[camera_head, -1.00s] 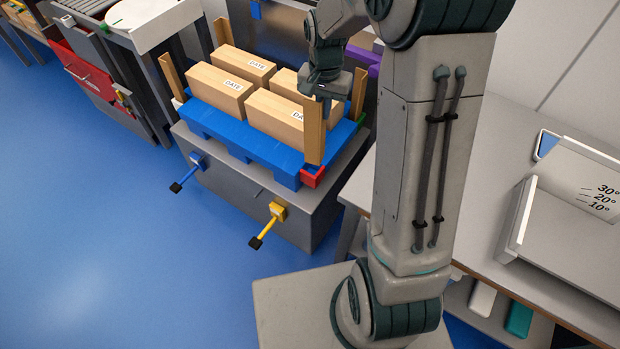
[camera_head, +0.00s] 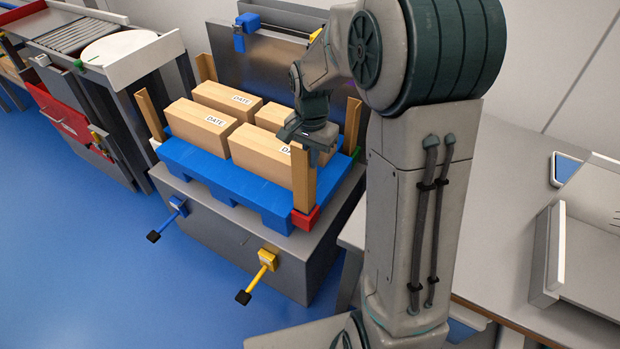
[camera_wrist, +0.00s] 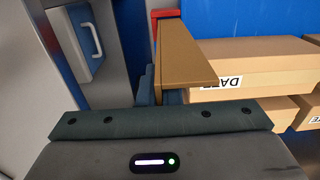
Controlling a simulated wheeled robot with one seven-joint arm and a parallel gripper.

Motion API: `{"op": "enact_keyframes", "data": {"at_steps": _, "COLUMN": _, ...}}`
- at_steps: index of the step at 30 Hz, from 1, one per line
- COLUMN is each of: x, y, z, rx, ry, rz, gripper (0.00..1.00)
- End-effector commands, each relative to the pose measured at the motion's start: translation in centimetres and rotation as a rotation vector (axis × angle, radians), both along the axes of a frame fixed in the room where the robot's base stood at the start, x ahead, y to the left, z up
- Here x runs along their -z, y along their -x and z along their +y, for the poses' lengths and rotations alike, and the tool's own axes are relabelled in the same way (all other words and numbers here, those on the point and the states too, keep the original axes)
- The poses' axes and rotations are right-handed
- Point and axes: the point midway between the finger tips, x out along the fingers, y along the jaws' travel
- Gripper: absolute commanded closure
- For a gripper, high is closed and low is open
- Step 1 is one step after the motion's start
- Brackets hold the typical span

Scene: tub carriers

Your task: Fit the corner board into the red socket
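The tan corner board (camera_head: 303,180) stands upright at the near right corner of the blue pallet (camera_head: 225,187). Its lower end meets the red socket (camera_head: 306,218); how deep it sits I cannot tell. My gripper (camera_head: 309,143) is at the board's upper end and appears shut on it, though its fingers are mostly hidden. In the wrist view, the board (camera_wrist: 190,55) runs from the gripper's dark front edge to the red socket (camera_wrist: 172,16), with small blue-grey finger parts (camera_wrist: 158,94) beside it.
Several cartons (camera_head: 203,125) stand on the pallet, close to the board. Other corner boards (camera_head: 151,115) stand at other corners. Blue (camera_head: 177,205) and yellow (camera_head: 267,259) levers stick out in front. A grey table (camera_head: 490,240) is at the right.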

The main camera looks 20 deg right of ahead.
Motion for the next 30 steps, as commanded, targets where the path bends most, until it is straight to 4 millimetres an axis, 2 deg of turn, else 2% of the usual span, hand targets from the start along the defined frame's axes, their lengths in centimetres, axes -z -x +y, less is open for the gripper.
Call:
{"op": "enact_keyframes", "data": {"at_steps": 6, "x": 3.7, "y": 0.1, "z": 0.0, "rx": -0.001, "ry": -0.001, "rz": 0.004, "gripper": 1.0}}
{"op": "enact_keyframes", "data": {"at_steps": 9, "x": 4.7, "y": 0.0, "z": 0.0, "rx": -0.002, "ry": 0.001, "rz": 0.002, "gripper": 1.0}}
{"op": "enact_keyframes", "data": {"at_steps": 22, "x": 5.3, "y": 0.0, "z": 0.0, "rx": -0.001, "ry": 0.001, "rz": 0.001, "gripper": 1.0}}
{"op": "enact_keyframes", "data": {"at_steps": 25, "x": 5.2, "y": 0.0, "z": 0.0, "rx": -0.001, "ry": 0.001, "rz": 0.001, "gripper": 0.74}}
{"op": "enact_keyframes", "data": {"at_steps": 30, "x": 5.2, "y": 0.0, "z": 0.0, "rx": -0.001, "ry": 0.001, "rz": 0.001, "gripper": 0.74}}
